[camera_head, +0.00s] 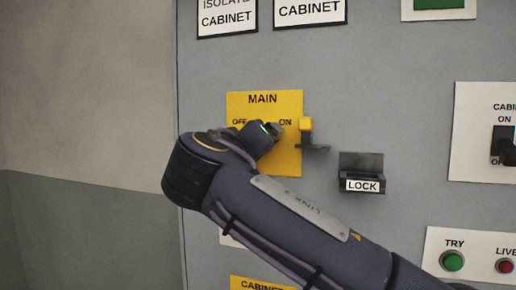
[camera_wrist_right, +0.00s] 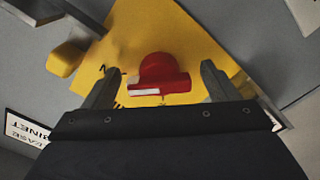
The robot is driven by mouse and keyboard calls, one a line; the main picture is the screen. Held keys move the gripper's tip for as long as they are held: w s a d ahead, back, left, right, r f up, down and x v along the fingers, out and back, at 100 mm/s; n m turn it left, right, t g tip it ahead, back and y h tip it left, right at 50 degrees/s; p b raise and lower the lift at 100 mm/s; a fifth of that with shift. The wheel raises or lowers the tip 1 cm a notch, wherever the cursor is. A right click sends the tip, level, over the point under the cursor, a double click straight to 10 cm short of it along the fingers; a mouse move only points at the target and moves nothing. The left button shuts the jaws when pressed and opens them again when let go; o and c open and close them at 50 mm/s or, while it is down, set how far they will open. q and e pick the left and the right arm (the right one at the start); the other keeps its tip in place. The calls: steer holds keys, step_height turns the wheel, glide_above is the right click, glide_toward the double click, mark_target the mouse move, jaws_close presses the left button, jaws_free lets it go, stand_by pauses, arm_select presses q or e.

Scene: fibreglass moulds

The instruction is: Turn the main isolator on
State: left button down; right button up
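The main isolator is a red knob (camera_wrist_right: 158,75) with a white stripe along its bar, on a yellow plate (camera_head: 290,165) marked MAIN, OFF and ON. In the head view my right gripper (camera_head: 276,130) and its arm cover the knob. In the right wrist view the gripper (camera_wrist_right: 160,70) is open, one finger either side of the red bar, with gaps visible on both sides. Which label the knob points at I cannot tell. My left gripper is not in view.
A yellow block (camera_head: 306,124) on a grey bracket (camera_head: 314,147) sticks out by the plate's right edge. A grey holder labelled LOCK (camera_head: 362,185) is to its lower right. A black switch (camera_head: 503,146) and TRY button (camera_head: 452,260) are farther right.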

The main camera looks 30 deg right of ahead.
steer(key=v, duration=0.8)
stand_by(0.4)
steer(key=s+d+f+n+g+y+p, duration=0.15)
steer(key=d+f+y, duration=0.25)
steer(key=f, duration=0.7)
steer(key=s+d+f+n+g+y+p, duration=0.1)
steer(key=s+d+f+n+g+y, duration=0.2)
steer(key=f, duration=0.8)
steer(key=s+a+f+m+y, duration=0.1)
steer(key=s+a+f+y, duration=0.2)
steer(key=f, duration=0.3)
steer(key=s+a+f+m+g+y+p, duration=0.1)
steer(key=s+a+f+m+y, duration=0.1)
steer(key=s+a+f+y, duration=0.1)
steer(key=s+a+f+m+y+p, duration=0.1)
steer(key=s+a+f+m+y, duration=0.1)
steer(key=s+f, duration=0.4)
step_height(320, 180, down, 3)
steer(key=a+y, duration=0.1)
steer(key=y, duration=0.1)
steer(key=shift+s+f+y, duration=0.25)
steer(key=shift+s+y, duration=0.05)
